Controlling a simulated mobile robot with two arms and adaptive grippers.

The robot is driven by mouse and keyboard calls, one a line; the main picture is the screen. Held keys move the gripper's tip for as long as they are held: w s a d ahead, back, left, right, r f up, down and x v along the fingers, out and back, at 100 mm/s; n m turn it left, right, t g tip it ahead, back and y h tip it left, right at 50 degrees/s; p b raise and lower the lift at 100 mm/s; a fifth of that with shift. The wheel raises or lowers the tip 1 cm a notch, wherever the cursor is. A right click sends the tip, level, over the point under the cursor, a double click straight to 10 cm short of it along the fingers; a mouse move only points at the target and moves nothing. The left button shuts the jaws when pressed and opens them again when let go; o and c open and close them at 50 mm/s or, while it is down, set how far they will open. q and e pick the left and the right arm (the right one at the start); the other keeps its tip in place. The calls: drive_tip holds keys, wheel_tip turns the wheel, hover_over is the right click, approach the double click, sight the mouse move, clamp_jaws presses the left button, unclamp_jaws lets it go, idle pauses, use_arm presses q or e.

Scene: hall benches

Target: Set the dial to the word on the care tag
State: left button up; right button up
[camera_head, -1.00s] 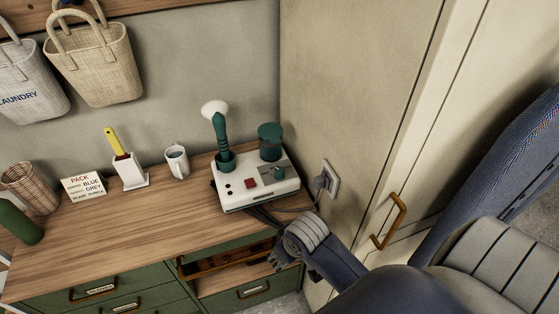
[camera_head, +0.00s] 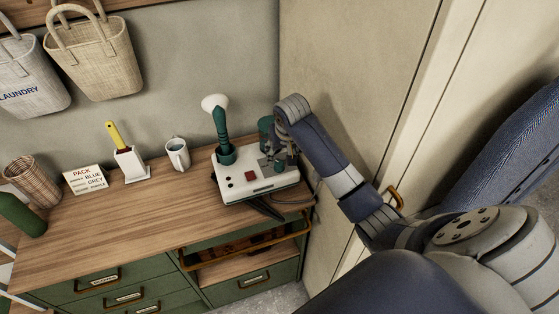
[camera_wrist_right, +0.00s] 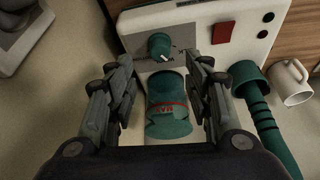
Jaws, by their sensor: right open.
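A white appliance (camera_head: 262,184) stands at the right end of the wooden counter. Its small teal dial (camera_wrist_right: 160,46) has a pale pointer mark at its lower right in the right wrist view; the printed words around it are partly covered and too small to read. My right gripper (camera_wrist_right: 162,66) is open and empty above the appliance, its fingers apart on either side of the dial in that view. In the head view the right gripper (camera_head: 281,154) hides most of the dial. I cannot tell whether it touches. No care tag is recognisable. My left gripper is not in view.
A teal tank (camera_wrist_right: 168,118) with red print stands by the dial. A teal handle with a white head (camera_head: 221,130) is upright in its holder. A red button (camera_head: 251,176), white mug (camera_head: 178,154), brush holder (camera_head: 131,165) and sign (camera_head: 85,179) are near. The counter's left front is clear.

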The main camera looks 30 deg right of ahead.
sight(279, 163)
drive_tip(key=p+x, duration=0.1)
drive_tip(key=x, duration=0.7)
drive_tip(key=shift+f, duration=0.1)
drive_tip(key=c, duration=1)
